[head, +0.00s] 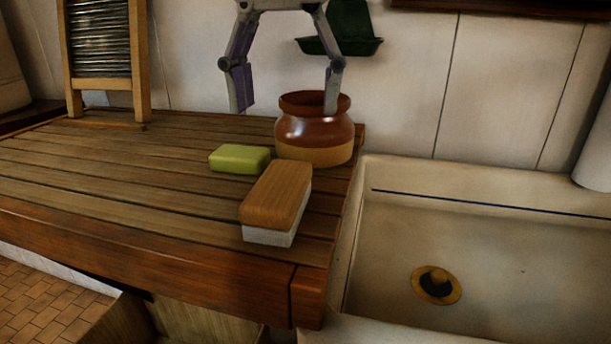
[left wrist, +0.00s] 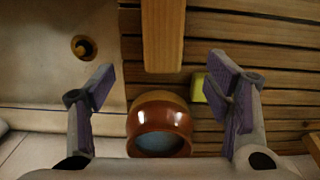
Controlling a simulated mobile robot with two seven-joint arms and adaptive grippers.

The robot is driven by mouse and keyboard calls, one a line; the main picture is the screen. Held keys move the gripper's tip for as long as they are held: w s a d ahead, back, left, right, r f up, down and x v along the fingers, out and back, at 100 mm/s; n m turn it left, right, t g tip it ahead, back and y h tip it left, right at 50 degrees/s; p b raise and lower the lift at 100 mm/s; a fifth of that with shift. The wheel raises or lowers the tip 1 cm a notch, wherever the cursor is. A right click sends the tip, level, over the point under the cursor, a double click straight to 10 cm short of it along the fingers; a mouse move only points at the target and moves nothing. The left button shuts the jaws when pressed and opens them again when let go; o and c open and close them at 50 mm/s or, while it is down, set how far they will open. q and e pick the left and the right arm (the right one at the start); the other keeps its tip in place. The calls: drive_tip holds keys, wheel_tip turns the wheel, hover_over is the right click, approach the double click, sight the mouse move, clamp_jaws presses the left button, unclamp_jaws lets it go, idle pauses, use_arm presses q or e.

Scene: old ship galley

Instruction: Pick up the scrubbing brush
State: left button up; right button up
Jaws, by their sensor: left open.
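The scrubbing brush (head: 277,197) has a wooden block back and a pale bristle underside. It lies on the slatted wooden counter near its front right corner. In the left wrist view its wooden back (left wrist: 163,35) shows at the top, between and beyond the fingers. My left gripper (head: 285,100) is open and empty, above and behind the brush at the height of the brown pot. Its fingers (left wrist: 168,90) are wide apart in the left wrist view. My right gripper does not show in either view.
A brown and tan pot (head: 314,140) stands just behind the brush, close to the left gripper. A green soap bar (head: 240,158) lies at the brush's back left. A white sink (head: 480,240) is on the right. A washboard (head: 103,60) stands at the back left.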

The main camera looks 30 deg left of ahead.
use_arm(q)
hover_over(280, 181)
drive_tip(key=f, duration=0.4)
drive_tip(key=shift+w+a, duration=0.1)
drive_tip(key=shift+w, duration=0.1)
drive_tip(key=f, duration=0.3)
drive_tip(key=f+b, duration=0.1)
drive_tip(key=f, duration=0.3)
drive_tip(key=shift+s, duration=0.2)
drive_tip(key=shift+r, duration=0.15)
drive_tip(key=shift+c, duration=0.3)
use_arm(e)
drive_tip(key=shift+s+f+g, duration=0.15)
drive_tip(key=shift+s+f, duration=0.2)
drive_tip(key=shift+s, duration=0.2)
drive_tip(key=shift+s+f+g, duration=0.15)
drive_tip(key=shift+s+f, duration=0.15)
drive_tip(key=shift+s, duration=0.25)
